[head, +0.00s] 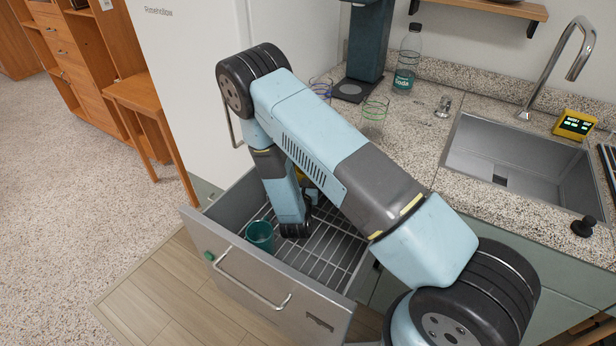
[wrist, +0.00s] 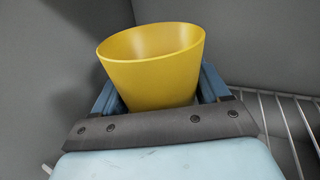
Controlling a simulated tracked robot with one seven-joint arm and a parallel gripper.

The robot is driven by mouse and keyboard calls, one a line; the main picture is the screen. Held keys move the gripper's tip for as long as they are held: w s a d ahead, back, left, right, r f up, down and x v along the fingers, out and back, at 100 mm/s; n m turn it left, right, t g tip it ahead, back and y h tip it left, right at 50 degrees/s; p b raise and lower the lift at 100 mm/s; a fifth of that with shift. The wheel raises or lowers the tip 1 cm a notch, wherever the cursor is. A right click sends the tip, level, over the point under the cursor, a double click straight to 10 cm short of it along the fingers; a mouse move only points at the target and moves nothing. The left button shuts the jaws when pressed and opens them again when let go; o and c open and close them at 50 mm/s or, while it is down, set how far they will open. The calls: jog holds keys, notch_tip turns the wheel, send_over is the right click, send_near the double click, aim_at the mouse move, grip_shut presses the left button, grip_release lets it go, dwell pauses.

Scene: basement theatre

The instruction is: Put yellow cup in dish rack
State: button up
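The yellow cup (wrist: 150,75) is between the two fingers of my gripper (wrist: 158,90) in the wrist view, its open rim facing away from the palm. The fingers press against its two sides. In the head view my arm reaches down into the pulled-out drawer, and the arm hides most of the cup and the fingers. The dish rack (head: 332,247) is the metal wire rack inside that drawer; its wires also show at the right of the wrist view (wrist: 285,112). I cannot tell whether the cup touches the rack.
A teal cup (head: 260,236) stands in the rack at the front left. The drawer front (head: 262,288) with its handle is near me. On the counter are clear glasses (head: 374,110), a soda bottle (head: 406,62) and a sink (head: 525,165). Wires right of my wrist are bare.

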jog(key=o, duration=0.5)
jog(key=shift+c, duration=0.2)
jog(key=shift+r, duration=0.45)
jog(key=s+a, duration=0.2)
jog(key=s, duration=0.9)
jog(key=shift+s+r, duration=0.15)
jog(key=shift+s, duration=0.25)
jog(key=shift+a, duration=0.1)
